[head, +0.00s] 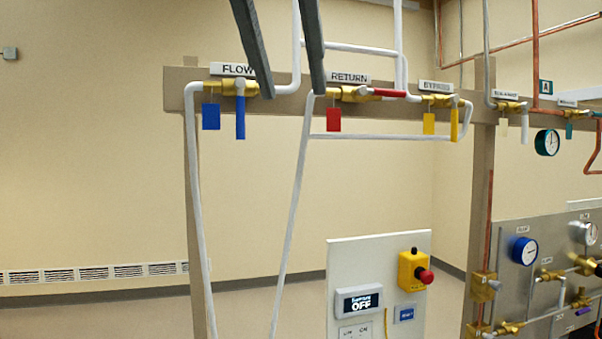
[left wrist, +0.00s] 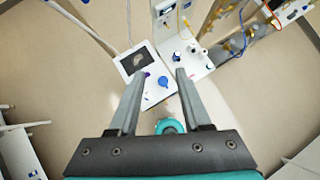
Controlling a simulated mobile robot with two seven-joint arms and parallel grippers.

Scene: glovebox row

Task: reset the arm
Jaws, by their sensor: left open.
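My left gripper (head: 292,93) hangs into the top of the head view as two long grey fingers, spread apart with nothing between them. The fingertips appear in front of the pipe rail between the FLOW valve (head: 232,88) and the RETURN valve (head: 347,94); I cannot tell how far off they are. In the left wrist view the same gripper (left wrist: 160,74) is open and empty, its fingers pointing toward a white panel with a dark screen (left wrist: 138,60) and a blue knob (left wrist: 163,82). My right gripper is not in view.
The blue handle (head: 240,118) points down, the red handle (head: 389,93) lies level, and the yellow handle (head: 454,124) points down. Below stands a white panel (head: 345,258) with an OFF display and a red button (head: 425,276). A gauge board (head: 510,290) is at right. Open floor shows left.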

